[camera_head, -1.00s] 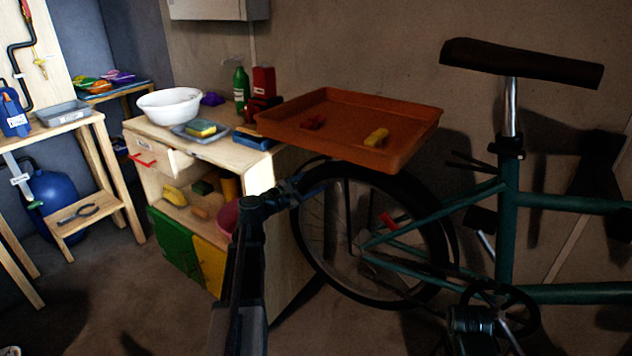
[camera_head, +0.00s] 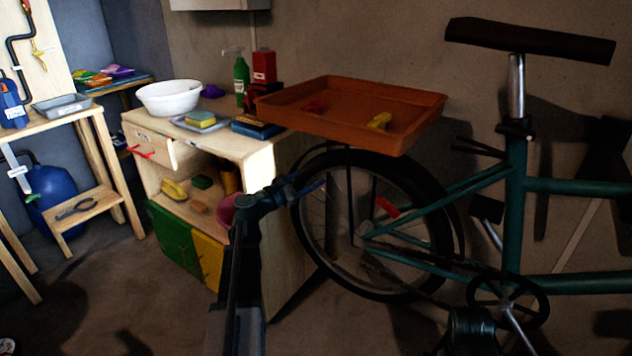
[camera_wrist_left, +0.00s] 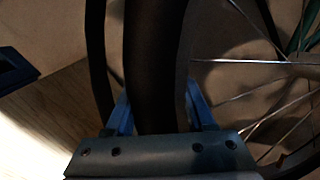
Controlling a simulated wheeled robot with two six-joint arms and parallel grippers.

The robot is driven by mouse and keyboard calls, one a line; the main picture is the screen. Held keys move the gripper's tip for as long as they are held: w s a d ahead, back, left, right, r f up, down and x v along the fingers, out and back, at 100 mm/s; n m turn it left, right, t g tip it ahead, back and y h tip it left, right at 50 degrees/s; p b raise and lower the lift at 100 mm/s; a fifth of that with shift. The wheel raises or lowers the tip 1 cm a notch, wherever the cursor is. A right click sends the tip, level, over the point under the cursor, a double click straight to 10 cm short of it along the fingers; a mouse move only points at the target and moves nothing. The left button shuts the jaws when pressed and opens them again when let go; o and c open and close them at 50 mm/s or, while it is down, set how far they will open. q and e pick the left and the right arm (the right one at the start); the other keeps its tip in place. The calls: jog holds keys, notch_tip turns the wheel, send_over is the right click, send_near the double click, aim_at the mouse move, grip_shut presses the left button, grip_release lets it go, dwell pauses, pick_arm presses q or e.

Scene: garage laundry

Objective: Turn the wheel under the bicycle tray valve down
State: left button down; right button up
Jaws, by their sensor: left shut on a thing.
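The teal bicycle's rear wheel (camera_head: 436,205) stands under an orange tray (camera_head: 290,114). A small red piece (camera_head: 387,207) shows among the spokes, up and right of the hub; I cannot tell if it is the valve. My left gripper (camera_head: 318,183) is at the wheel's upper left edge. In the left wrist view its blue fingers (camera_wrist_left: 160,112) stand on both sides of the dark tyre (camera_wrist_left: 155,50), shut on it. The exact contact is dim. My right gripper is not in view.
A wooden cabinet (camera_head: 290,215) stands close left of the wheel, with a white bowl (camera_head: 168,97) on top and a partly open drawer (camera_head: 150,152). The tray holds a yellow piece (camera_head: 380,120) and a red one. Bare floor lies in front.

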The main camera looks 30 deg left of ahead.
pick_arm(q)
notch_tip(320, 180, down, 10)
jog(key=a+n+t+b, duration=0.1)
jog(key=a+n+b, duration=0.1)
jog(key=n+b, duration=0.4)
jog(key=shift+a+f+t+b, duration=0.15)
jog(key=shift+a+t+b, duration=0.15)
jog(key=shift+b, duration=2.25)
jog(key=shift+c, duration=1.3)
grip_release()
jog(key=b, duration=0.2)
send_near(304, 203)
jog(key=a+f, duration=0.1)
jog(key=s+a+f, duration=0.1)
jog(key=shift+a+f, duration=0.2)
jog(key=shift+f, duration=0.05)
